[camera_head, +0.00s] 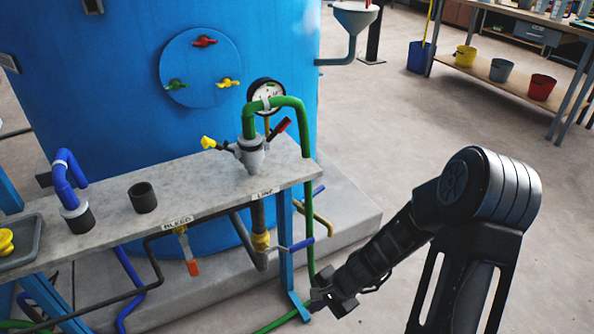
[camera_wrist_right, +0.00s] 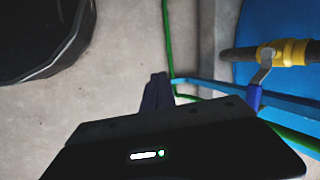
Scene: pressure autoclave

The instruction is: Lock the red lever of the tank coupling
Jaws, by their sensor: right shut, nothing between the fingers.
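The grey coupling (camera_head: 250,153) stands on the bench at the spot marked LINE, with the green hose (camera_head: 292,102) running into its top. Its red lever (camera_head: 280,129) sticks out up and to the right, tilted. Its yellow lever (camera_head: 208,142) sticks out to the left. My right gripper (camera_head: 318,303) is low, beside the bench's front-right leg, well below and apart from the coupling. Its fingers show shut and empty in the right wrist view (camera_wrist_right: 157,92). The coupling is not visible in the right wrist view. My left gripper is not in view.
Under the bench (camera_head: 110,236), a yellow fitting (camera_head: 261,241) and blue-handled valve (camera_head: 302,244) lie near my right gripper. A gauge (camera_head: 266,93) stands behind the coupling, before the blue tank (camera_head: 120,110). A blue elbow pipe (camera_head: 68,180) and dark cup (camera_head: 142,197) stand left.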

